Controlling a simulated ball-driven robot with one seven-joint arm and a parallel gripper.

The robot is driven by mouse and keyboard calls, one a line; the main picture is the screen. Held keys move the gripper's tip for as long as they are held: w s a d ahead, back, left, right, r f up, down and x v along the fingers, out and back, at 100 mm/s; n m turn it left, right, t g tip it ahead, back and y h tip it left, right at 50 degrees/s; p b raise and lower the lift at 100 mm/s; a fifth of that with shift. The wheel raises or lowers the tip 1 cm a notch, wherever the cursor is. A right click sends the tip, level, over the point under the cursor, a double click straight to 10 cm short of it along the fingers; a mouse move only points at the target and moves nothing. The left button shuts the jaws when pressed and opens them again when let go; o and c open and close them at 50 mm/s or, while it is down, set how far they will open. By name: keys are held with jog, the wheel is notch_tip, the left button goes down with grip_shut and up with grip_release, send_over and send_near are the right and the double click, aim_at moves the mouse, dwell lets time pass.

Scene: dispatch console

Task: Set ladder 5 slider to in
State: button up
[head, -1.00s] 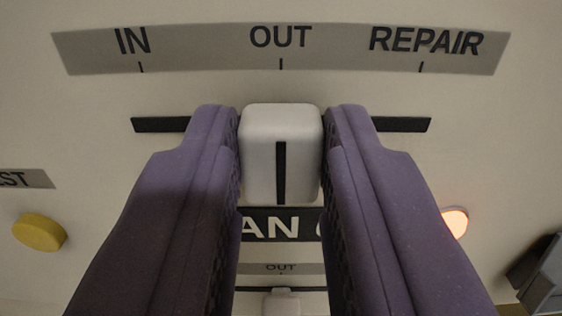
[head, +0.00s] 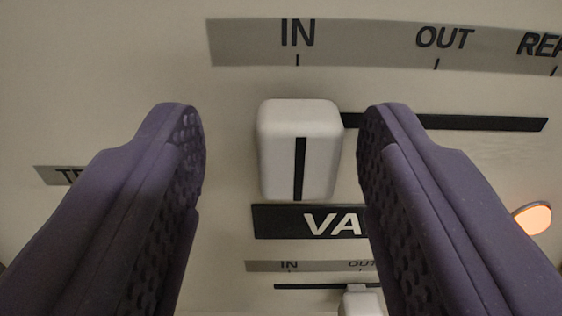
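A white slider knob (head: 320,150) with a black pointer line sits at the left end of its dark slot (head: 450,122), under the IN mark of the grey scale strip (head: 375,45). The strip also reads OUT and a cut-off REPAIR. The black label (head: 305,221) below the knob shows only "VA"; the rest is hidden behind the right finger, so I cannot read a ladder number. My gripper (head: 283,150) is open with purple padded fingers on both sides of the knob. Gaps show between each finger and the knob; the right gap is narrower.
Below is a second slider with a grey strip (head: 310,266) and a white knob (head: 360,302), standing near its OUT mark. A lit orange button (head: 532,218) is at the right. A partly hidden label (head: 58,175) is at the left.

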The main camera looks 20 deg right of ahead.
jog(key=v, duration=0.7)
jog(key=shift+s+p, duration=0.35)
jog(key=shift+s, duration=0.05)
jog(key=shift+a+r, duration=0.1)
